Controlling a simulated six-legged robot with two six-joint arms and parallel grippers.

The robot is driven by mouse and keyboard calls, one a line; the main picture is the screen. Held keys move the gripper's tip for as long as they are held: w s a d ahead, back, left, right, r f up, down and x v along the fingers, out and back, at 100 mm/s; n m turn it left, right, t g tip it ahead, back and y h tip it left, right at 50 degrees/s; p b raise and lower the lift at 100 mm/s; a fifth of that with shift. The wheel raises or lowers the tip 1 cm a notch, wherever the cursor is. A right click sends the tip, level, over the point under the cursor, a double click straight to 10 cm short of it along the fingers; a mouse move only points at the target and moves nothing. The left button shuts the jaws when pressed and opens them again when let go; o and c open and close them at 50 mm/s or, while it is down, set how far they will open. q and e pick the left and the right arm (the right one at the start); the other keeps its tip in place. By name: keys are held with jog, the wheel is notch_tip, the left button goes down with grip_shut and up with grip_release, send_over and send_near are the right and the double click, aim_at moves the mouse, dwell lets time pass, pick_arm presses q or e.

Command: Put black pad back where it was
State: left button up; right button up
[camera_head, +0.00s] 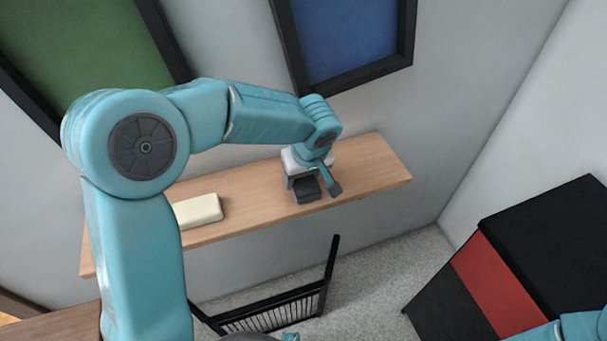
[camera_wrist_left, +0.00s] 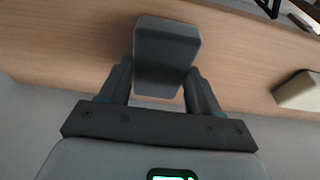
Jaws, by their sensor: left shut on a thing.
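The black pad (camera_wrist_left: 166,50) is a dark grey block with rounded corners, held between the two fingers of my left gripper (camera_wrist_left: 164,88) in the left wrist view. In the head view my left gripper (camera_head: 318,192) is at the wooden shelf (camera_head: 375,165), toward its right part, with the dark pad (camera_head: 306,189) at its fingers. The pad is over the shelf surface; I cannot tell whether it touches the wood. My left gripper is shut on the pad. My right gripper does not show; only a piece of my right arm is at the bottom right.
A cream block (camera_head: 199,211) lies on the shelf left of the gripper, partly behind my arm. Framed pictures (camera_head: 345,40) hang above. A black rack (camera_head: 275,312) stands below, and a black-and-red box (camera_head: 500,285) is at right.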

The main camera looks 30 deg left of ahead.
pick_arm(q)
jog(key=o, duration=1)
jog(key=shift+w, duration=0.1)
jog(key=shift+r, duration=0.1)
jog(key=shift+r+p, duration=0.35)
jog(key=p+v, duration=0.1)
jog(key=v, duration=1)
jog(key=shift+r, duration=0.15)
